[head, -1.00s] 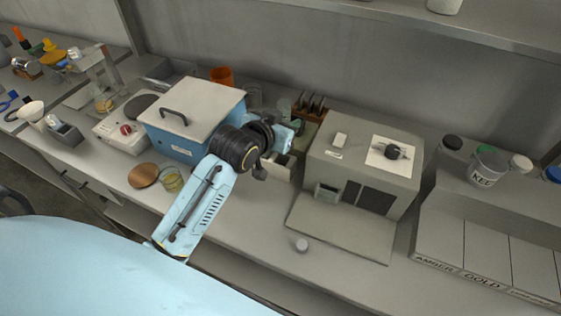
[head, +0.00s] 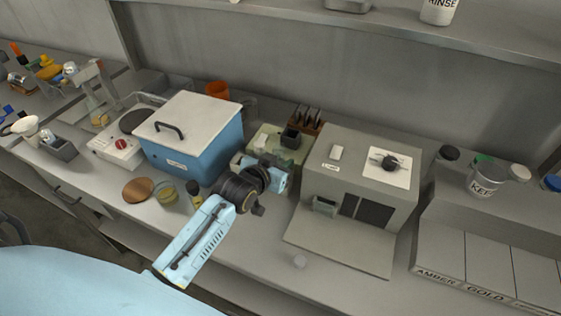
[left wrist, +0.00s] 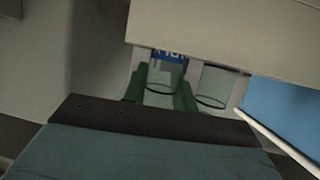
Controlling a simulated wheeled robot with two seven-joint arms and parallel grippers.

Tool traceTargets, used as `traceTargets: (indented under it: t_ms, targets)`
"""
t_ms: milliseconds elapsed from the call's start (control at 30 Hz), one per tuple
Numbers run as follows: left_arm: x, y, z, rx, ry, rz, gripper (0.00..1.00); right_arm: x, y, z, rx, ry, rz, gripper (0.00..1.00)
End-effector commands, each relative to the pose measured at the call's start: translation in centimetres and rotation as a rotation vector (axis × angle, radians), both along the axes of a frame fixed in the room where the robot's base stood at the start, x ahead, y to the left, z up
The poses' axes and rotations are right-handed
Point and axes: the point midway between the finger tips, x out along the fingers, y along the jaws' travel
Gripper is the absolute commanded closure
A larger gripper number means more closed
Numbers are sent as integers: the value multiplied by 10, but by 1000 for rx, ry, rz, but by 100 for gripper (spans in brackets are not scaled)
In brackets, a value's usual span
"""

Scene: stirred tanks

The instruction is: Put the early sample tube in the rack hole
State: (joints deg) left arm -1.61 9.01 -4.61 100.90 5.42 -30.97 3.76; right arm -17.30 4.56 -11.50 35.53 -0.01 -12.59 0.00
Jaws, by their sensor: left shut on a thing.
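My left gripper (left wrist: 160,90) shows in the left wrist view with its two green fingers on either side of a clear tube (left wrist: 166,72) with a blue, white-lettered label. It is shut on this tube, whose full label I cannot read. In the head view the left gripper (head: 262,172) is over the bench, between the blue box and the grey machine; the tube is too small to make out there. A brown rack (head: 306,120) with dark upright slots stands behind, near the wall. I cannot tell which hole is the rack hole. My right gripper is not in view.
A blue box with a pale lid (head: 195,135) stands left of the gripper, and a grey machine (head: 355,190) right of it. A dark open cup (head: 290,138) sits on a pale green base. A second clear vessel (left wrist: 215,85) is beside the held tube.

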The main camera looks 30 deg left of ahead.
Motion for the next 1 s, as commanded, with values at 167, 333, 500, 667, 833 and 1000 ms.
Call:
traceTargets:
  t_ms: [167, 333, 500, 667, 833, 1000]
  targets:
    - [0, 0, -4, 0, 0, 0, 96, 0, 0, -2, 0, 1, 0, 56]
    - [0, 0, -10, -1, 0, 0, 96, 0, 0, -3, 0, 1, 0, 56]
    - [0, 0, -12, -1, 0, 0, 96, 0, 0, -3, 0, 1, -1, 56]
    - [0, 0, -12, -1, 0, 0, 64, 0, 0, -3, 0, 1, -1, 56]
    - [0, 0, -11, -1, 0, 0, 64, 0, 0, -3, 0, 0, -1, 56]
    - [0, 0, 1, 0, -3, 0, 64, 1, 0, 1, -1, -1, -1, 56]
